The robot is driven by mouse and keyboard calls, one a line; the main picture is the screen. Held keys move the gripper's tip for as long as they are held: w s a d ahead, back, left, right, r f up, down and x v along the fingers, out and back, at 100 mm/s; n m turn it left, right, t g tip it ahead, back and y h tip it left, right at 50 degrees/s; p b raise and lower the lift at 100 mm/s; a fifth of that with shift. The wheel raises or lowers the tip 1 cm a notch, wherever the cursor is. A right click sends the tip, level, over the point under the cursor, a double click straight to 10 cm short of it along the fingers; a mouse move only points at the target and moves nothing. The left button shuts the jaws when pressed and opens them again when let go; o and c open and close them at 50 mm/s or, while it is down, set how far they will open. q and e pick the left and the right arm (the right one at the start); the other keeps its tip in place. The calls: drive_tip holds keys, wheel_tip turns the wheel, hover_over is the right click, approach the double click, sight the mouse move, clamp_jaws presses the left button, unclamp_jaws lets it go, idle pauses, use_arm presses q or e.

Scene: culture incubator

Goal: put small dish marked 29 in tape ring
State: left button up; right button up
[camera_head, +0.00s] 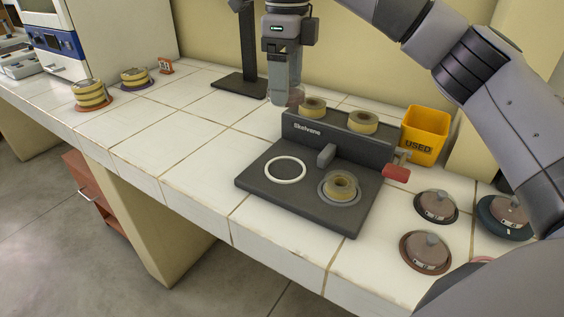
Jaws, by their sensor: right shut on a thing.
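My right gripper (286,92) points down above the back left end of the dark device. It is shut on a small pinkish dish (291,97), mostly hidden by the fingers; I cannot read a number on it. A white tape ring (286,179) lies empty on the left of the device's dark base plate (262,190). The held dish is behind and above the ring, apart from it. To the ring's right, an amber dish (341,186) sits inside a grey ring. My left gripper is not in view.
The device's raised back (330,137) carries two amber dishes (313,106) (363,122). A small lever (326,155) and red handle (397,173) stick out. A yellow USED bin (424,136) and several lidded dishes (426,252) stand right. Tiles left of the device are clear.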

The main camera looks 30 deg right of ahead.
drive_tip(key=b, duration=0.2)
hover_over(286, 170)
wheel_tip(286, 170, down, 10)
drive_tip(key=shift+f, duration=2.8)
drive_tip(key=shift+f, duration=0.15)
drive_tip(key=o, duration=1.1)
